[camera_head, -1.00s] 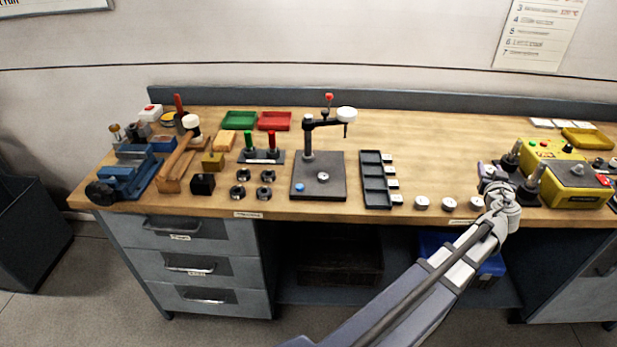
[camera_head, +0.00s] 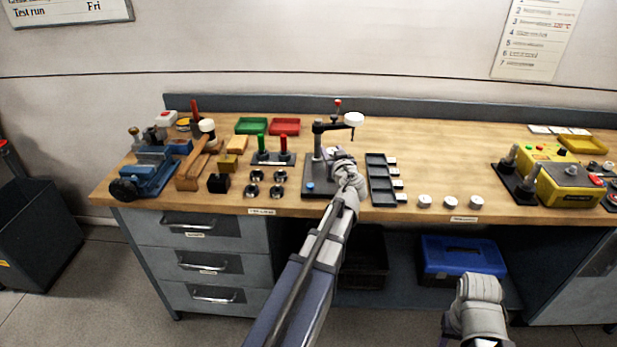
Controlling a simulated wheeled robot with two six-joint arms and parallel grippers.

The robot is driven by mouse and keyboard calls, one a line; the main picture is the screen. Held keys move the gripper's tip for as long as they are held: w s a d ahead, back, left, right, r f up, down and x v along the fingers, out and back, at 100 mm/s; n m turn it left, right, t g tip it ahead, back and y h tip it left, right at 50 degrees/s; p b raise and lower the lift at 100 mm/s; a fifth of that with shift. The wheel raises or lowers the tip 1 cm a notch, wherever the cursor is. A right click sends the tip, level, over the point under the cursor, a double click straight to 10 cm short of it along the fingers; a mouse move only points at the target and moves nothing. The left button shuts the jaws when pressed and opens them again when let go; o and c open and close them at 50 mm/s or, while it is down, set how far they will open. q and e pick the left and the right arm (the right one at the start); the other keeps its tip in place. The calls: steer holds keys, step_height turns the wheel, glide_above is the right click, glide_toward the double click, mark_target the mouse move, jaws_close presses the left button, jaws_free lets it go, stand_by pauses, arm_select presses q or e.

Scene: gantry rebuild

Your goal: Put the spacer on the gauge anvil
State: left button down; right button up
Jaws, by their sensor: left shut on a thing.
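The gauge stand is a dark square base plate (camera_head: 318,190) with a post, a side arm and a white dial head (camera_head: 354,119) above it. A blue button (camera_head: 310,187) sits on its front left. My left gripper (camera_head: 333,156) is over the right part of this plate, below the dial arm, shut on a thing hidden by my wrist. The anvil is also hidden behind my wrist, so I cannot tell if the held thing touches it. Several pale round spacers (camera_head: 424,201) stand in a row near the bench's front edge, right of the dark tray.
The dark compartment tray (camera_head: 377,191) with small pale tabs is close to the right of my left wrist. Red- and green-handled plugs (camera_head: 283,147) stand to the left. A yellow box (camera_head: 571,184) is at the right. Bench between tray and yellow box is mostly clear.

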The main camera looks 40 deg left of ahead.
arm_select(q)
steer(key=r+p, duration=0.2)
steer(key=r, duration=0.1)
steer(key=s+d+r+p, duration=0.1)
steer(key=shift+s+r+p, duration=0.1)
steer(key=shift+r+p, duration=0.05)
steer(key=shift+p, duration=0.2)
step_height(320, 180, down, 7)
steer(key=b, duration=0.6)
steer(key=shift+r+b, duration=0.15)
steer(key=shift+b, duration=0.2)
step_height(320, 180, down, 4)
steer(key=b, duration=0.3)
steer(key=shift+r+b, duration=0.15)
steer(key=shift+b, duration=0.2)
